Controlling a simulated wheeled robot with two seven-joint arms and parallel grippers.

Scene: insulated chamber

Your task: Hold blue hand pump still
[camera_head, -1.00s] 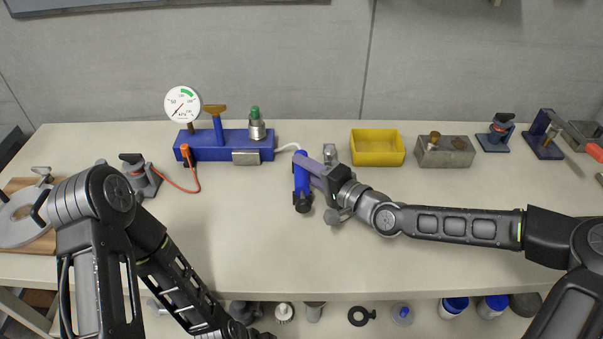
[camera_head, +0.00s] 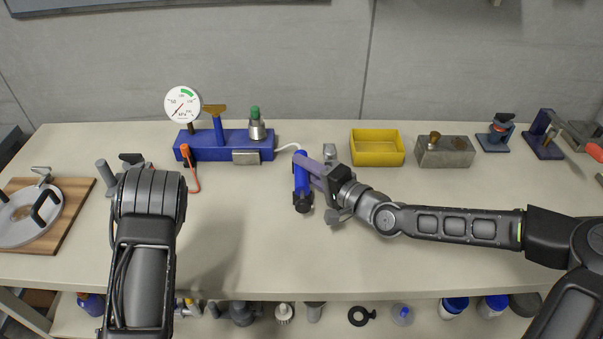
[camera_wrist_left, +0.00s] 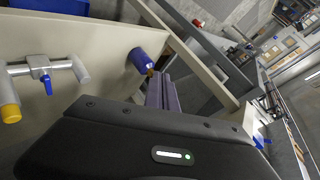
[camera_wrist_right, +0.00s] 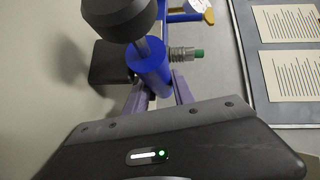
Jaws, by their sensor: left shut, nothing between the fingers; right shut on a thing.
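The blue hand pump (camera_head: 302,184) stands on the bench, with a white hose running from near its top to a blue block (camera_head: 223,146). My right gripper (camera_head: 311,168) is shut on the pump from the right. In the right wrist view the pump's blue barrel (camera_wrist_right: 150,68) sits between the purple fingers (camera_wrist_right: 158,88), with its black handle toward the camera. My left gripper does not show in the head view, only its arm. In the left wrist view its fingers (camera_wrist_left: 158,88) are shut and empty, near a blue cylindrical thing (camera_wrist_left: 146,58).
The block carries a dial gauge (camera_head: 183,104), a brown-topped valve (camera_head: 217,118) and a green-capped fitting (camera_head: 256,125). A yellow tray (camera_head: 377,160) and a grey block (camera_head: 444,158) stand right of the pump. Several bottles and parts sit on the lower shelf. The bench's front middle is clear.

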